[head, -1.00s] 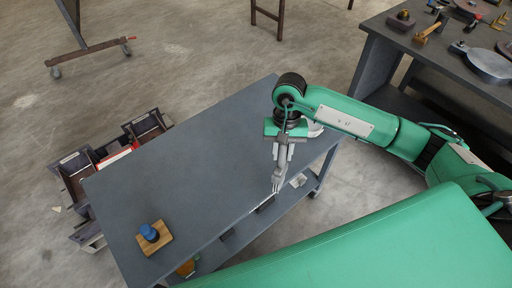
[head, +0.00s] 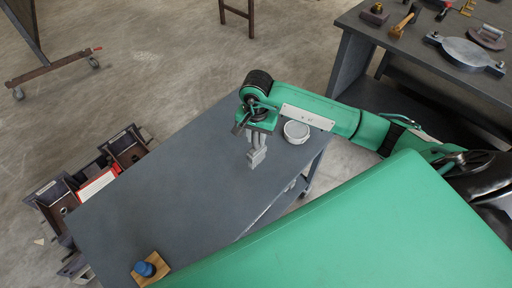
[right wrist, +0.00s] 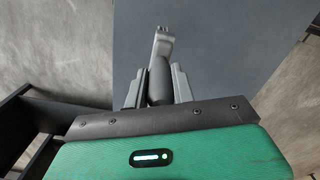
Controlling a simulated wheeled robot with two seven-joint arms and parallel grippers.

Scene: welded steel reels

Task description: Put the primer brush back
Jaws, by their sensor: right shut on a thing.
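My right gripper (head: 256,150) is over the right part of the grey bench top (head: 185,165). It is shut on a grey tool with a dark rounded grip, which I take to be the primer brush (right wrist: 158,80). In the right wrist view, both fingers lie on either side of that grip and a pale grey part points away from me. Whether the tool touches the bench top, I cannot tell. A round whitish tin (head: 296,132) stands on the bench right of the gripper. My left gripper is not in view.
A blue-topped thing (head: 145,268) stands on a wooden block (head: 153,273) at the bench's near left corner. Dark bins (head: 126,147) are beyond its left end. Another workbench (head: 350,60) with tools is at upper right. The bench's middle is clear.

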